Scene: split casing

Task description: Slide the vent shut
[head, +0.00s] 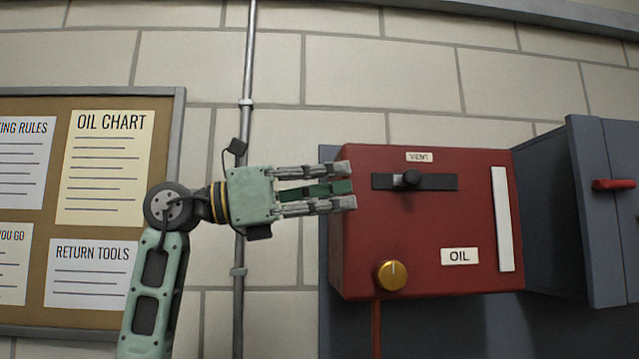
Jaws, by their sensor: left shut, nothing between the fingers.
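The vent is a dark horizontal slot with a slider track (437,182) on the front of a red box, under a small label reading VENT (419,157). My left gripper (346,187) comes in from the left, fingers pointing right. My right gripper is not in view.
The red box (420,235) also carries a gold dial (391,276), an OIL label (459,256) and a white vertical strip (502,219). A blue-grey cabinet with a red handle (614,184) stands right. A pipe (240,300) runs behind my left arm, beside a notice board (180,115).

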